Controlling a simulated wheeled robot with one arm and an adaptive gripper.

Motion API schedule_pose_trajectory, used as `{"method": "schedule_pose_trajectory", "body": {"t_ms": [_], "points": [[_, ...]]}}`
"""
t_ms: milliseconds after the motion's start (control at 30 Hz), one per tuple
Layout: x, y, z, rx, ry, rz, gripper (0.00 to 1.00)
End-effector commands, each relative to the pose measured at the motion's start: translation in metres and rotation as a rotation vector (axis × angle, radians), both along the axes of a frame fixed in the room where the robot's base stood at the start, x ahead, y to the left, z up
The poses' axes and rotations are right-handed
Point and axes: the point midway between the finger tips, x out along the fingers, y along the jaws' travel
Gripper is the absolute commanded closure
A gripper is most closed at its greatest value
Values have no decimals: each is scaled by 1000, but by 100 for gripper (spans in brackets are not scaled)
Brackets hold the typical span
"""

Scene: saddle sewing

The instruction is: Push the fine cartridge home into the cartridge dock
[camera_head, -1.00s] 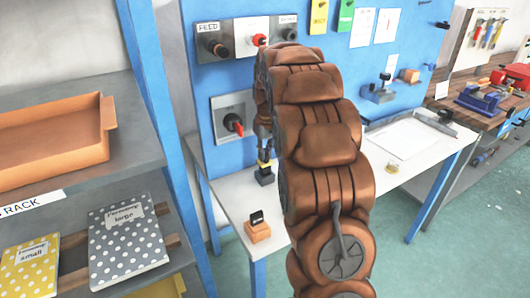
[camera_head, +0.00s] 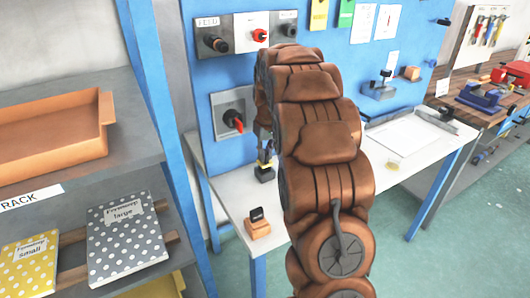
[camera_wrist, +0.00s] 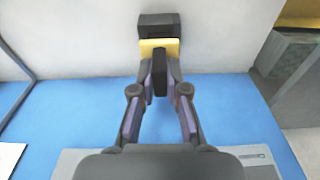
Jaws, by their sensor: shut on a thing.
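My gripper (camera_wrist: 161,73) is shut on a slim black piece, which appears to be the grip of the fine cartridge (camera_wrist: 160,82). A yellow part (camera_wrist: 160,48) lies just past the fingertips, against a dark block (camera_wrist: 158,24) that looks like the cartridge dock. In the head view my gripper (camera_head: 264,146) points down over the dock (camera_head: 265,174), a small dark block on the white table, with yellow (camera_head: 264,163) at its top. I cannot tell how deep the cartridge sits. My arm hides part of the table.
An orange block with a black piece (camera_head: 257,224) stands near the table's front edge (camera_head: 235,190). The blue panel (camera_head: 205,80) with knobs and a red switch (camera_head: 236,120) rises behind. A shelf rack with an orange tray (camera_head: 50,140) stands at left.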

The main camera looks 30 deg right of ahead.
Motion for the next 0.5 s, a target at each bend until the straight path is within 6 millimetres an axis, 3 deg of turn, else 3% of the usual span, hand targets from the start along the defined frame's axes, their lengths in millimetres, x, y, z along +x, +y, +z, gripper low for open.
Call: {"method": "schedule_pose_trajectory", "body": {"t_ms": [500], "points": [[0, 0, -10, 0, 1, 0, 100]]}}
